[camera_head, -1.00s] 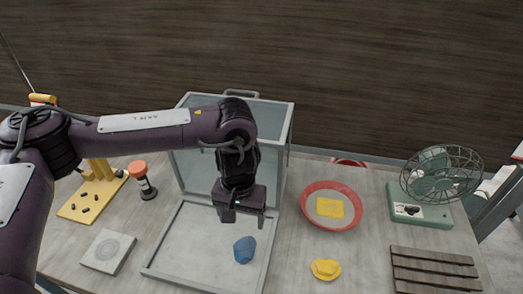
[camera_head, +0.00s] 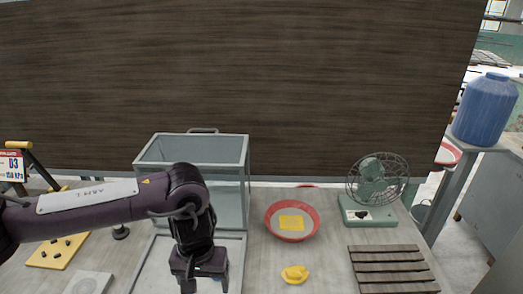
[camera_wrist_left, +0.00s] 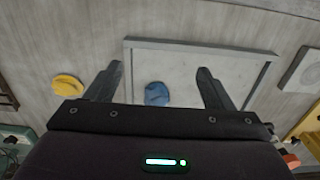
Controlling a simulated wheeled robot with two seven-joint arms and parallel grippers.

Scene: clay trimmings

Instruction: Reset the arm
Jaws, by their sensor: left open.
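My left gripper (camera_head: 200,284) hangs at the lower part of the head view, in front of the glass-walled box. It is open, and its two fingers (camera_wrist_left: 160,85) stand apart with nothing between them in the wrist view. A blue clay lump (camera_wrist_left: 157,94) lies on the grey tray (camera_wrist_left: 190,50) beyond the fingertips, apart from them. In the head view the lump is hidden. My right gripper is not seen.
A red bowl (camera_head: 271,227) with a yellow sponge-like block (camera_head: 291,223) stands right of the glass box (camera_head: 232,180). A yellow clay lump (camera_head: 294,274), a slatted wooden rack (camera_head: 392,268) and a green fan (camera_head: 372,210) lie further right. A yellow board (camera_head: 52,255) is at left.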

